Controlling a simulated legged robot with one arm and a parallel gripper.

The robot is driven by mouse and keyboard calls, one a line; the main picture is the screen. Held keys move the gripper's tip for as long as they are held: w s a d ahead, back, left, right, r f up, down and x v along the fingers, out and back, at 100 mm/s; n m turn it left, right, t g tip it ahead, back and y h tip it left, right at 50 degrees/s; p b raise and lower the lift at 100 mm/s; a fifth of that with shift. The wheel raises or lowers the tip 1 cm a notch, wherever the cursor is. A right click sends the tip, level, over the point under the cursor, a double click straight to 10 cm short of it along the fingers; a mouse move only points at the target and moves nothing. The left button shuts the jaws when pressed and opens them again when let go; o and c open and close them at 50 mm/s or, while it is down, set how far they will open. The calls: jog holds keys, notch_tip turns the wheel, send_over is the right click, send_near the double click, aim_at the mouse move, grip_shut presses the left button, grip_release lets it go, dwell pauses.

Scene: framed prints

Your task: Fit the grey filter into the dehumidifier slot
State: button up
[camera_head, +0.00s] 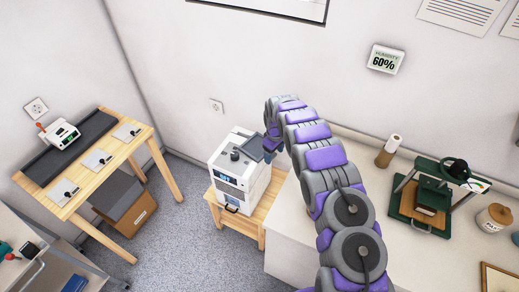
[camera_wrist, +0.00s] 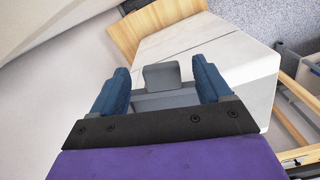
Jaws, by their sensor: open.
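The white dehumidifier (camera_head: 229,187) stands on a small wooden stand near the wall. Its pale casing (camera_wrist: 235,65) also fills the upper right of the wrist view. The grey filter (camera_head: 251,147) shows as a dark panel at the dehumidifier's top right edge. In the wrist view its grey tab (camera_wrist: 162,77) lies between my two blue fingers. My gripper (camera_wrist: 161,68) is open around the tab, with gaps visible on both sides. In the head view my gripper (camera_head: 270,147) is beside the dehumidifier's upper right. The slot is hidden, so I cannot tell how far in the filter sits.
The wooden stand (camera_head: 252,222) is close to the white counter (camera_head: 285,232) on the right. A wooden bench (camera_head: 60,195) with several small plates stands at left. Grey floor is open between. A humidity display (camera_head: 385,60) on the wall reads 60%.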

jog(key=shift+a+f, duration=0.4)
jog(key=shift+f, duration=0.2)
jog(key=shift+d+r, duration=0.1)
jog(key=shift+d, duration=0.35)
jog(key=shift+c, duration=1)
jog(key=shift+d, duration=0.2)
jog(key=c, duration=0.3)
jog(key=shift+a, duration=0.5)
jog(key=c, duration=0.8)
jog(key=shift+o, duration=0.2)
jog(key=shift+d, duration=0.15)
